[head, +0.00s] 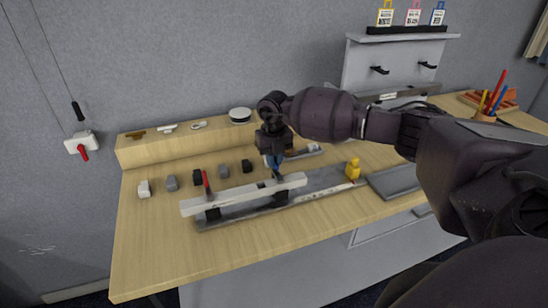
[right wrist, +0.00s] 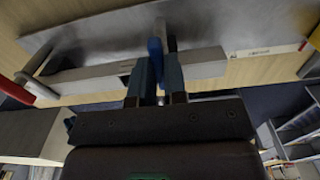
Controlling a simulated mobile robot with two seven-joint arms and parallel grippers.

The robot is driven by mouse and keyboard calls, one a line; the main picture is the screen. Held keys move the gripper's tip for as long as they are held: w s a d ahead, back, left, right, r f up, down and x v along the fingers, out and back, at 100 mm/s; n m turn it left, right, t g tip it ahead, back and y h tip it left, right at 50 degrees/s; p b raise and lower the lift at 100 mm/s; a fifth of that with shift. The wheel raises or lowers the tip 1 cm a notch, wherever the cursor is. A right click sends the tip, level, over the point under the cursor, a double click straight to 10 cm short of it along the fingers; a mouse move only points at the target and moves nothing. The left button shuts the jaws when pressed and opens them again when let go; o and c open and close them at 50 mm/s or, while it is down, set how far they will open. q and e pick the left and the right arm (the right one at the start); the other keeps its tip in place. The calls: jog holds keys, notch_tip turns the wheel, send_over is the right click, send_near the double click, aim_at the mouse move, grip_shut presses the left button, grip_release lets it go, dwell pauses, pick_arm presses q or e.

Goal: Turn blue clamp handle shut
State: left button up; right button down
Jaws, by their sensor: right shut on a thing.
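A long pale bar (head: 235,196) lies on black supports above a grey metal plate (head: 325,180) on the wooden table. The blue clamp handle (head: 276,162) stands at the bar's right part, partly hidden by my right gripper. In the right wrist view the blue handle (right wrist: 156,52) rises between the fingers of my right gripper (right wrist: 158,80), which is shut on it. In the head view my right gripper (head: 273,150) points down at the handle from above. A red clamp handle (head: 206,182) stands upright near the bar's left part. My left gripper is not in view.
Several small grey, white and black blocks (head: 172,183) stand behind the bar on the left. A yellow object (head: 353,169) is to the right, near a grey tray (head: 392,180). A raised wooden shelf (head: 150,152) runs along the back. The table's front left is clear.

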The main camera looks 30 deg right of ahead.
jog(key=shift+r, duration=0.1)
dwell(0.3)
jog(key=c, duration=1.2)
grip_release()
jog(key=shift+o, duration=0.2)
notch_tip(320, 180, up, 11)
jog(key=shift+b, duration=0.3)
jog(key=shift+f, duration=0.2)
